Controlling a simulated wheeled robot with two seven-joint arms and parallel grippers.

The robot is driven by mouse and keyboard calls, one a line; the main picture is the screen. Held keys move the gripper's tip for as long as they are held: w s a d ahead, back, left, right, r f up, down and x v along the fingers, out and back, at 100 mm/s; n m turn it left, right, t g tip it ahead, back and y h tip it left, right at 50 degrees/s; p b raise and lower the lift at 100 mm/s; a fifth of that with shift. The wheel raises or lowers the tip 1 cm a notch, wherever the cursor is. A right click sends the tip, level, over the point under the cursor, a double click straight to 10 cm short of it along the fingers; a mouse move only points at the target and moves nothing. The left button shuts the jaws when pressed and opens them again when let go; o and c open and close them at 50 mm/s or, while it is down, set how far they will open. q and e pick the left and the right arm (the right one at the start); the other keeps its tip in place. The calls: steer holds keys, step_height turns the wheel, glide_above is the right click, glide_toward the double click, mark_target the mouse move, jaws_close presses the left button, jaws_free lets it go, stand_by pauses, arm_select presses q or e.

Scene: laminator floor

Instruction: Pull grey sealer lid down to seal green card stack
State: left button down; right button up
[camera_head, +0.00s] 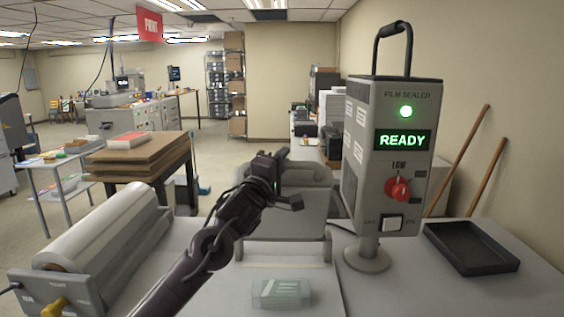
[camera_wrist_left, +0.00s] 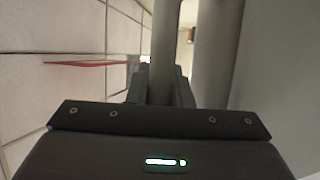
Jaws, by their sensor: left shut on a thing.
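The grey sealer lid (camera_head: 300,210) stands raised at the back of the sealer bed, with a rounded grey part along its top. The green card stack (camera_head: 281,293) lies in a clear greenish cover on the bed in front of it, uncovered by the lid. My left gripper (camera_head: 281,158) is at the top left of the lid. In the left wrist view its fingers (camera_wrist_left: 162,85) are shut around a grey bar (camera_wrist_left: 166,40), which looks like the lid's handle. My right gripper is not in view.
The film sealer control box (camera_head: 390,150) reads READY beside the lid, with a red knob. A black tray (camera_head: 471,247) lies at the right. A film roll (camera_head: 110,237) sits at the left. Brown boards (camera_head: 137,155) are stacked behind.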

arm_select(q)
steer(key=s+f+m+t+h+b, duration=0.3)
steer(key=s+f+b, duration=0.9)
steer(key=b, duration=0.5)
steer(key=shift+s+f+m+h+b, duration=0.35)
steer(key=shift+s+h, duration=0.45)
steer(key=shift+s, duration=0.4)
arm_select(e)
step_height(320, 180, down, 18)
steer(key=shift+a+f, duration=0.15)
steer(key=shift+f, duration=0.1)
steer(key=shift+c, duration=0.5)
